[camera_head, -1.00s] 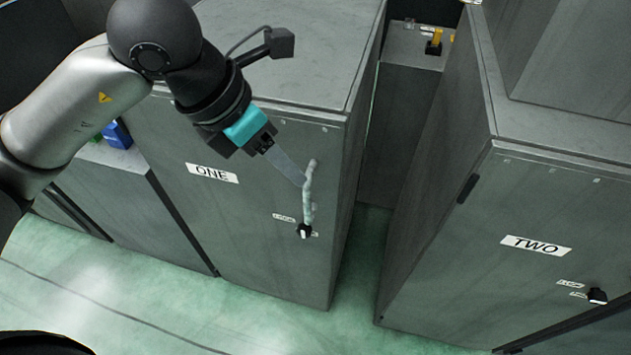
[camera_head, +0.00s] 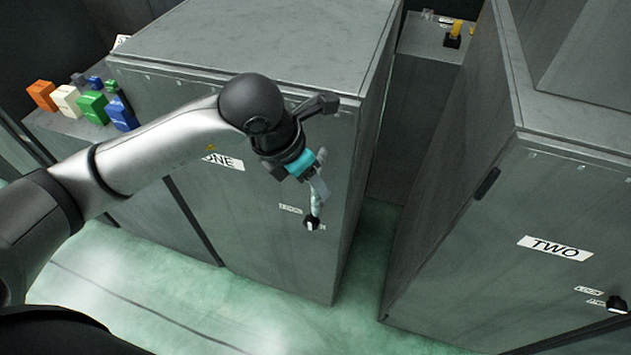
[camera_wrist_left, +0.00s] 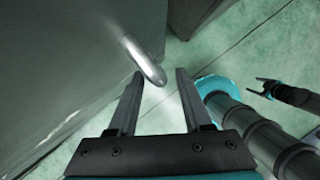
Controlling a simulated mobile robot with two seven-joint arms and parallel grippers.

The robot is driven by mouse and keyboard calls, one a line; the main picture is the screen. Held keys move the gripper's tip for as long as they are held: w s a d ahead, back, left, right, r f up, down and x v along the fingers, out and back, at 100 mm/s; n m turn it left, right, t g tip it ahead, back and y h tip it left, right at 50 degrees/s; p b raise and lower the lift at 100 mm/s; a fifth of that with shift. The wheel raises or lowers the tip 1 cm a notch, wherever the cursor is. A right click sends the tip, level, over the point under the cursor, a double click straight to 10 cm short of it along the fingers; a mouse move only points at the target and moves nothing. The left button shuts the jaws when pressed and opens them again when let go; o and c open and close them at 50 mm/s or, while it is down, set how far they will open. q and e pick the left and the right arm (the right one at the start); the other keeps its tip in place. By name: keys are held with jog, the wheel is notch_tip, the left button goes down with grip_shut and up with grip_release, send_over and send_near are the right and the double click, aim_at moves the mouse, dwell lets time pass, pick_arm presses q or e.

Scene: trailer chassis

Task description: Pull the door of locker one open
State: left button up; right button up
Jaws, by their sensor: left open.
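Locker one is a grey metal cabinet, and its door (camera_head: 265,245) looks shut; my arm partly covers the ONE label (camera_head: 222,161). The door's upright handle (camera_head: 317,203) is mostly hidden behind my left gripper (camera_head: 319,185), with a black lock knob (camera_head: 312,223) below. In the left wrist view, the handle's rounded metal end (camera_wrist_left: 147,62) lies just beyond the tips of my open left gripper (camera_wrist_left: 159,74), nearer the left finger. I cannot tell whether they touch.
Locker two (camera_head: 470,240) stands to the right across a narrow gap. Coloured blocks (camera_head: 92,106) lie on a low cabinet at the left. The green floor (camera_head: 190,300) before the lockers is clear, apart from my own arm above it.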

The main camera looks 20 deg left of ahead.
pick_arm(q)
jog(key=shift+x, duration=0.9)
jog(key=shift+c, duration=0.2)
grip_shut()
jog(key=shift+r, duration=0.1)
dwell(0.6)
